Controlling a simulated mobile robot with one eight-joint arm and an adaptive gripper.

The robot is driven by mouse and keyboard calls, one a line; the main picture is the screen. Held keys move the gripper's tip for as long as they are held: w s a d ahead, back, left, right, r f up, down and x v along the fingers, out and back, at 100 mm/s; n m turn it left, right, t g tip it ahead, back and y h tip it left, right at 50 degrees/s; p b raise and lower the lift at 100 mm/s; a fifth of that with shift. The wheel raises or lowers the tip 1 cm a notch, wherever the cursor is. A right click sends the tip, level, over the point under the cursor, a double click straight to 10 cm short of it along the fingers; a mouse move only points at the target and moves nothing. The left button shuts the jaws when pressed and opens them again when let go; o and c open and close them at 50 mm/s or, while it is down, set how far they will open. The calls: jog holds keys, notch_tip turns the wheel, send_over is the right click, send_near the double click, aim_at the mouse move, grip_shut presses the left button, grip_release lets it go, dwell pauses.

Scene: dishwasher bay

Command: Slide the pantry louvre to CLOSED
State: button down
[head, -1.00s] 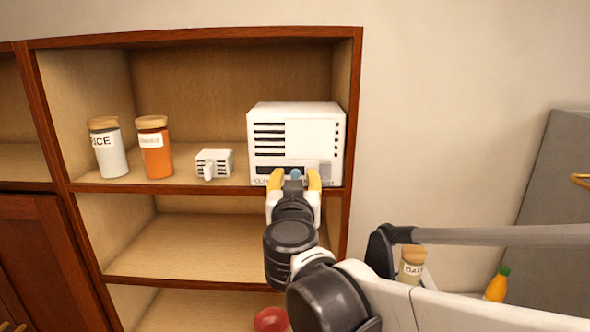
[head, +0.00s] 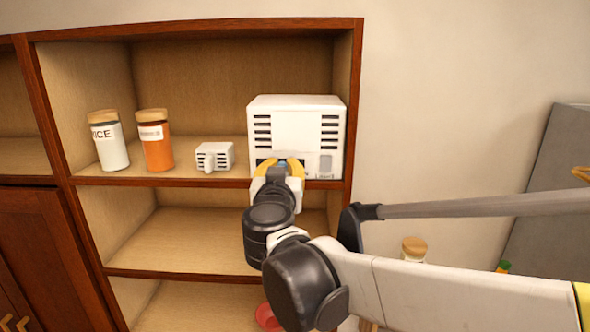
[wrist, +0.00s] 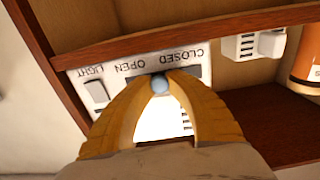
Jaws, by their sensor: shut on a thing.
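The pantry louvre is a white box (head: 298,120) on the shelf, with dark slots at the left and right of its front. A LIGHT label and a grey switch (wrist: 96,90) are beyond OPEN. The fingers (wrist: 161,100) hide part of the front and track.
A small white slotted block (head: 215,156), an orange jar (head: 155,142) and a white jar (head: 108,142) stand left of the box on the same shelf. The wooden upright (head: 350,110) is close on its right. The shelf below (head: 190,240) is clear.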

jog(key=a, duration=0.4)
jog(key=shift+a+b, duration=0.25)
jog(key=shift+b, duration=0.1)
jog(key=shift+w+d, duration=0.1)
jog(key=shift+d, duration=0.1)
jog(key=c, duration=1.3)
grip_release()
jog(key=shift+a, duration=0.3)
jog(key=shift+d, duration=0.1)
jog(key=shift+s, duration=0.25)
send_near(263, 162)
jog(key=s, duration=0.4)
jog(key=shift+s, duration=0.1)
